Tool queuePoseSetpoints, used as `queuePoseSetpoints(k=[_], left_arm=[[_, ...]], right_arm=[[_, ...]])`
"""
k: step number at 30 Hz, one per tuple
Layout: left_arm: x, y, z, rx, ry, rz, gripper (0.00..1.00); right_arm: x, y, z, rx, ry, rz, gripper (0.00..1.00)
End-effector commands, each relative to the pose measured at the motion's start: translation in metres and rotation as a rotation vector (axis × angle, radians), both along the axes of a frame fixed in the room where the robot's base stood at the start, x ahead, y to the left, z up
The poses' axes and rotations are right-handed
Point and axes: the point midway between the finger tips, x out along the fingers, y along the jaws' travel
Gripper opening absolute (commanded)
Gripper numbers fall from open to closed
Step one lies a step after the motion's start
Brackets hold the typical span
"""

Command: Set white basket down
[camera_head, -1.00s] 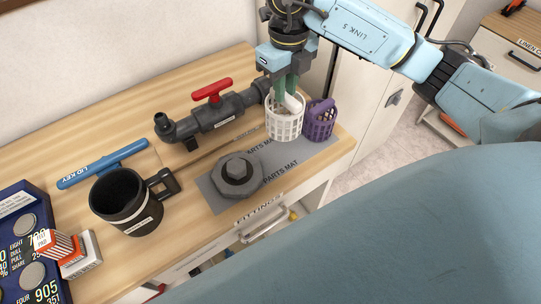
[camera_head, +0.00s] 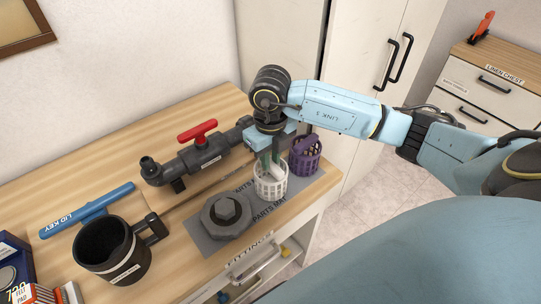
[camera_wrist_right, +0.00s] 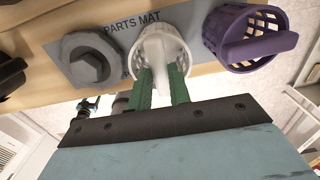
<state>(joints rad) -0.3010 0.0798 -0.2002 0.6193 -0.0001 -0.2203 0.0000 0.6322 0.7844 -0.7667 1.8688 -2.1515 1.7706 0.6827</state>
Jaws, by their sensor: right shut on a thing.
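The white basket (camera_head: 270,184) is a small lattice cup at the right part of the grey parts mat (camera_head: 205,243). My right gripper (camera_head: 268,161) is above it, pointing down, its green fingers shut on the basket's handle. In the right wrist view the fingers (camera_wrist_right: 161,88) close around the white handle, and the white basket (camera_wrist_right: 177,47) shows beyond them. The basket looks upright and at mat level; I cannot tell whether its bottom touches the mat. My left gripper is not in view.
A purple basket (camera_head: 305,161) stands close on the right. A grey hex cap (camera_head: 226,218) is on the mat to the left. A pipe with a red-handled valve (camera_head: 198,131) lies behind. A black mug-like pot (camera_head: 108,252) and blue lid key (camera_head: 86,211) are farther left.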

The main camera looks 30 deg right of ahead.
Motion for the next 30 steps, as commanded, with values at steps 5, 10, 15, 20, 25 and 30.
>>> queuePoseSetpoints(k=[5, 10, 15, 20, 25, 30], left_arm=[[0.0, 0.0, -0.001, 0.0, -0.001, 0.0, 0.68], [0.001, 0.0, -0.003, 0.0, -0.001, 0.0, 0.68], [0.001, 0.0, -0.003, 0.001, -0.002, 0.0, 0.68], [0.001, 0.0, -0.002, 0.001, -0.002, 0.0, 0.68], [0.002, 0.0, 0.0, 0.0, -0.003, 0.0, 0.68], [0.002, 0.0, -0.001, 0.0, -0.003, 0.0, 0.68]], right_arm=[[0.0, 0.0, -0.001, 0.0, -0.001, 0.0, 0.0], [0.0, 0.0, -0.003, 0.0, 0.0, 0.0, 0.31], [0.0, 0.0, -0.002, 0.0, 0.0, 0.0, 0.41], [0.0, 0.0, -0.002, 0.0, 0.0, 0.0, 0.41], [0.001, 0.0, 0.008, 0.001, -0.005, 0.0, 0.41], [0.002, 0.0, 0.041, 0.002, -0.007, 0.001, 0.41]])
